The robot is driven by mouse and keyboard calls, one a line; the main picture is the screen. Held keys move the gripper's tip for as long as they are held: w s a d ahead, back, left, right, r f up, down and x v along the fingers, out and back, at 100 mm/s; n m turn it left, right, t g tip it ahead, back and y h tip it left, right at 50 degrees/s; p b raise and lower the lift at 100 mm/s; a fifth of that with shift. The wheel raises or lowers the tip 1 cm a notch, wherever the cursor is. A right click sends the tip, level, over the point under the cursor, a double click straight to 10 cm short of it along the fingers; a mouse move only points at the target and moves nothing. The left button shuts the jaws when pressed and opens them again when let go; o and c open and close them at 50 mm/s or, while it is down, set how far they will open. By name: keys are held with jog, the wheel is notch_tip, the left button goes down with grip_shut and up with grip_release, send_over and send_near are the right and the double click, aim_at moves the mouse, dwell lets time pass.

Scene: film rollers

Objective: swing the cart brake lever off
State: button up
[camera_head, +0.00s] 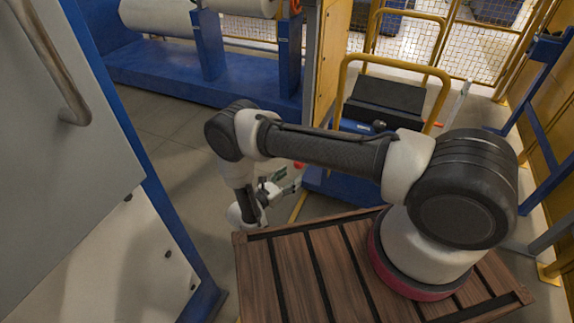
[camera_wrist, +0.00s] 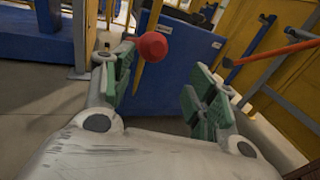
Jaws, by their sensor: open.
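The blue cart (camera_head: 345,188) stands beyond my arm, with a yellow tubular handle (camera_head: 398,64) and a black box on top. Its blue side panel (camera_wrist: 180,62) fills the middle of the wrist view. A red ball knob (camera_wrist: 148,47), seemingly the brake lever's end, shows beside my left fingertip and in front of the panel. The knob (camera_head: 298,165) also shows just beyond my gripper in the head view. Its rod is mostly hidden. My gripper (camera_wrist: 163,88) is open and empty, with green pads apart. I cannot tell whether a finger touches the knob.
Another orange-red bar (camera_wrist: 275,52) lies at right in the wrist view. A yellow post (camera_head: 322,65) stands left of the cart. Blue roller stands (camera_head: 210,75) are at the back left, and a grey panel (camera_head: 50,130) is at the near left. Open floor (camera_head: 185,150) lies between.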

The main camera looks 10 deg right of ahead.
jog(key=shift+t, duration=0.3)
jog(key=x, duration=0.5)
jog(key=w+r+x, duration=0.1)
jog(key=x, duration=0.1)
jog(key=shift+w+a, duration=0.15)
jog(key=shift+a, duration=0.05)
grip_shut()
jog(key=w+d+r+g+y, duration=0.1)
jog(key=r, duration=0.2)
jog(key=w+d+r+y, duration=0.1)
jog(key=r, duration=0.2)
jog(key=w+d+r+n+g+y, duration=0.1)
jog(key=w+r, duration=0.1)
jog(key=r, duration=0.1)
jog(key=shift+g, duration=0.3)
jog(key=w+d+r+g+y, duration=0.2)
jog(key=w+d+r, duration=0.2)
jog(key=w+r, duration=0.2)
jog(key=shift+w+d+r+n, duration=0.3)
jog(key=shift+d+n, duration=0.1)
grip_release()
